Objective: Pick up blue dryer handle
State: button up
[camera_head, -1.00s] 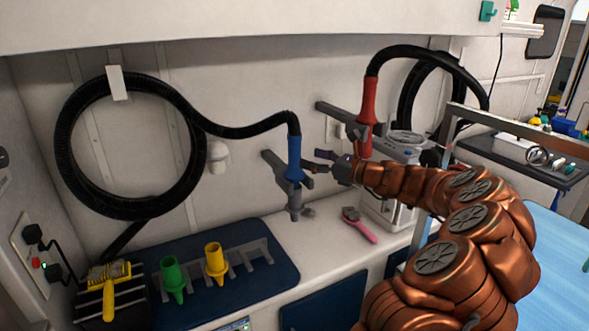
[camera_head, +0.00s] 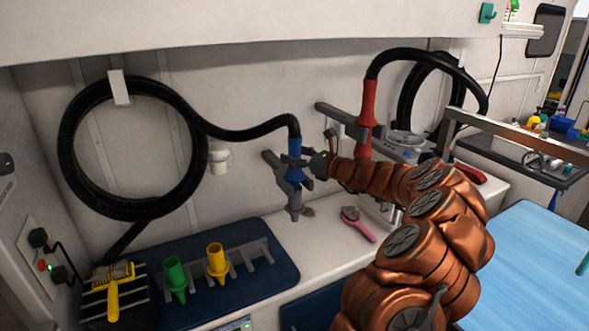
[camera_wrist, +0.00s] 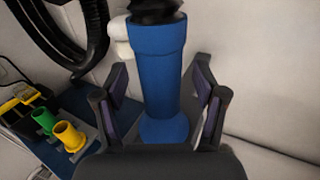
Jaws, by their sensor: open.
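The blue dryer handle (camera_head: 294,150) hangs upright in a grey wall holder (camera_head: 275,160), with a black hose joined to its top. In the wrist view the blue handle (camera_wrist: 163,70) stands between the two fingers of my gripper (camera_wrist: 160,108). One finger is on each side, and I see no clear contact. My gripper (camera_head: 301,160) is open and reaches the handle from the right in the head view. The lower part of the handle is partly hidden by my gripper and the holder.
A red dryer handle (camera_head: 367,110) hangs in another holder to the right. A pink brush (camera_head: 357,225) lies on the counter (camera_head: 330,238) below. Green (camera_head: 175,276) and yellow (camera_head: 217,261) nozzles stand on a blue mat (camera_head: 270,288). A coiled black hose (camera_head: 68,150) hangs on the left wall.

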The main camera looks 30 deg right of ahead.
jog(key=shift+c, duration=0.4)
grip_shut()
jog(key=shift+r, duration=0.1)
